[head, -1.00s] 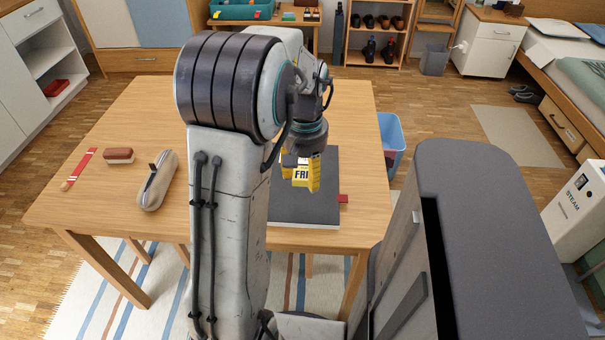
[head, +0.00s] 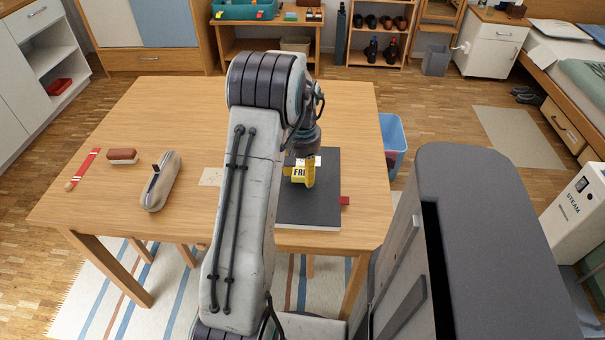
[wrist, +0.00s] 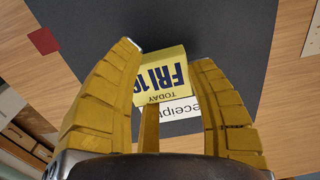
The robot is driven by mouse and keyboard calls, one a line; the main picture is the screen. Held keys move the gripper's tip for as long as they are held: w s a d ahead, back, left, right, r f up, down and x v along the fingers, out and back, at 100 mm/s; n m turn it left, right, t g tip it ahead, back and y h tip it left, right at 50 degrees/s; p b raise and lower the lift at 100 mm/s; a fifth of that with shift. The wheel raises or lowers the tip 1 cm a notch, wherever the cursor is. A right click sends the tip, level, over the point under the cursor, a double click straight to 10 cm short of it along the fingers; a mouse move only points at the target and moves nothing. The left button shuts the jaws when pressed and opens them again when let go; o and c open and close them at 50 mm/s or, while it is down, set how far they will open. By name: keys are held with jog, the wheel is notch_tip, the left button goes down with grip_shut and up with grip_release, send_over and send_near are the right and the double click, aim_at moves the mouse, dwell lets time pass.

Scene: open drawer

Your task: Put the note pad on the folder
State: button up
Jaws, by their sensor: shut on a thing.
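The folder (head: 309,211) is a dark grey flat rectangle at the table's right front, and also fills the middle of the wrist view (wrist: 240,30). A white label (wrist: 184,107) with "receipt" lettering shows beside the pad. The pad is over the folder; I cannot tell whether they touch.
A red piece (head: 344,200) shows at the folder's right edge. A pale paper (head: 210,177) lies left of the folder, partly behind my arm. A grey pencil case (head: 160,182), a brown-red eraser (head: 123,156) and a red strip (head: 83,167) lie at the left of the table (head: 150,110).

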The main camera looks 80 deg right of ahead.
aim_at(303, 171)
jog(key=shift+f, duration=0.65)
jog(key=shift+f, duration=0.2)
jog(key=o, duration=1.1)
jog(key=shift+r, duration=0.15)
notch_tip(303, 171, up, 12)
jog(key=shift+r+p, duration=0.1)
jog(key=shift+p, duration=0.35)
